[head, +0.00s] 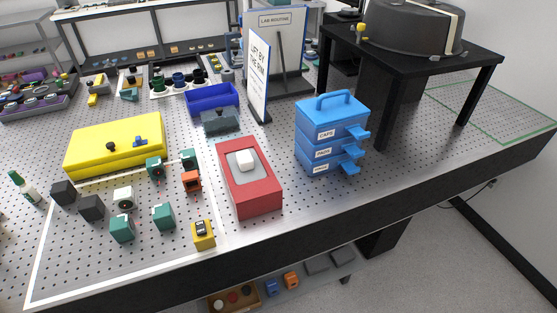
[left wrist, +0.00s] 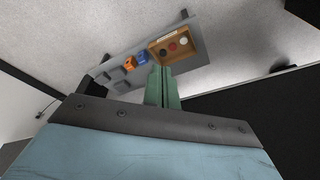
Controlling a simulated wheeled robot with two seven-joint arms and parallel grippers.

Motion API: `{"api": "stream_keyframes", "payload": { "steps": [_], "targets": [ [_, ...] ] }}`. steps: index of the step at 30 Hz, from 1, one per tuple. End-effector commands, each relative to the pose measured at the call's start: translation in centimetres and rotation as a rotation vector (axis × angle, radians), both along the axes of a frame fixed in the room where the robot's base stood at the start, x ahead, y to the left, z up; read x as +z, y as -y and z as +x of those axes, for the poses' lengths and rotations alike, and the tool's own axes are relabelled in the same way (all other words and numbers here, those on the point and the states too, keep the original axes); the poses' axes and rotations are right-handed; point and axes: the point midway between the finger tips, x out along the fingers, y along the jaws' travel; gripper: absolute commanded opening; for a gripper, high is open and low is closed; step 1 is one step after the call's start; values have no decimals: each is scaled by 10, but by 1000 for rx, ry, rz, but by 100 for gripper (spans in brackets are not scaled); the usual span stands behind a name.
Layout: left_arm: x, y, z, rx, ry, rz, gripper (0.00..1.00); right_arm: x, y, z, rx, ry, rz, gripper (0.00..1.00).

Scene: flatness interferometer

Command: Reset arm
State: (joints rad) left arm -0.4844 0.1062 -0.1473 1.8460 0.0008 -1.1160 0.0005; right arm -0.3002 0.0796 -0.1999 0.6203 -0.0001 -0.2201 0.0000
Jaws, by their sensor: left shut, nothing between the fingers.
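My left gripper (left wrist: 161,88) shows in the left wrist view as two green fingers pressed together, shut and empty. Its tips are over the image of a low shelf (left wrist: 118,80), with a wooden tray (left wrist: 159,52) just beyond them. I cannot tell the exact distance, but no contact shows. Neither of my arms nor grippers shows in the head view. My right gripper is in neither view.
The perforated bench (head: 330,205) holds a red box (head: 265,200), a blue drawer stack (head: 325,125), a yellow case (head: 85,150) and several small blocks. A black stand (head: 425,65) carries a grey drum (head: 405,27). Floor at front right is clear.

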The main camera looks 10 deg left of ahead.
Motion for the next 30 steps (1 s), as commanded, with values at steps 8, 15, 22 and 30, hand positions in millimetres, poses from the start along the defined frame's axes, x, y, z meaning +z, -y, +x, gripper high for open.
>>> {"api": "stream_keyframes", "payload": {
  "steps": [8, 15, 22, 30],
  "targets": [
    [-135, -7, -49, -12, -63, 7, 0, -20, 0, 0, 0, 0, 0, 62],
    [-219, -18, -116, -22, -110, 14, 0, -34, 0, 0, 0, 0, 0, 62],
    [-259, -29, -171, -30, -137, 19, 0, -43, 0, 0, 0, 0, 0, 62],
    [-266, -32, -187, -33, -143, 20, 0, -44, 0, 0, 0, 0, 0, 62]
  ]
}}
